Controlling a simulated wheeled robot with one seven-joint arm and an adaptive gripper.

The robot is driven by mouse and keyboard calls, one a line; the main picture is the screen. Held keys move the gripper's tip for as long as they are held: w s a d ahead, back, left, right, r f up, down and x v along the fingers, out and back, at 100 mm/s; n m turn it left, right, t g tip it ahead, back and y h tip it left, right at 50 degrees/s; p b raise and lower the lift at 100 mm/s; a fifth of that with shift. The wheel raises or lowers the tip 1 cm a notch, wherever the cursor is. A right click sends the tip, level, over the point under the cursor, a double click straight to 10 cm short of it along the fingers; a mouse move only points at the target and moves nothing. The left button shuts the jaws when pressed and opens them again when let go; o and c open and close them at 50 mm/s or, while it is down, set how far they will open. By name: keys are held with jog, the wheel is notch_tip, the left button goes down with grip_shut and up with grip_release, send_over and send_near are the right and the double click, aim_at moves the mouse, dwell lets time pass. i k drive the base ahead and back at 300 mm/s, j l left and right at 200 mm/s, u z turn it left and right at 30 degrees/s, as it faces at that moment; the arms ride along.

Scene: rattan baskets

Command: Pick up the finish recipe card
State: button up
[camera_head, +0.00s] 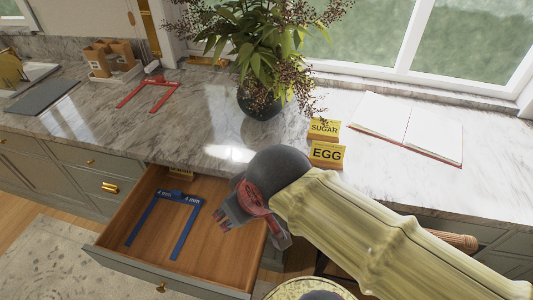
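No card with the readable word "finish" shows. A yellow card (181,173) stands at the back of the open drawer (145,222), partly hidden by the counter edge, and its text is too small to read. Two yellow cards stand on the counter: one reads SUGAR (324,129) and one reads EGG (327,154). My gripper (229,212) is over the right side of the drawer, to the right of and nearer than the drawer card. The wrist and gripper body hide part of it, so its opening is unclear. I see nothing held in it.
A blue U-shaped piece marked 4 mm (165,217) lies in the drawer. A red U-shaped piece (150,94) lies on the marble counter. A plant in a dark vase (262,103) stands behind the drawer, and an open book (407,128) lies at right.

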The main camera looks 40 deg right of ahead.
aim_at(316, 132)
jog(key=z, duration=1.65)
jog(key=i+l+z, duration=0.2)
jog(key=l+z, duration=0.15)
jog(key=i+l+z, duration=0.4)
jog(key=k+l, duration=0.1)
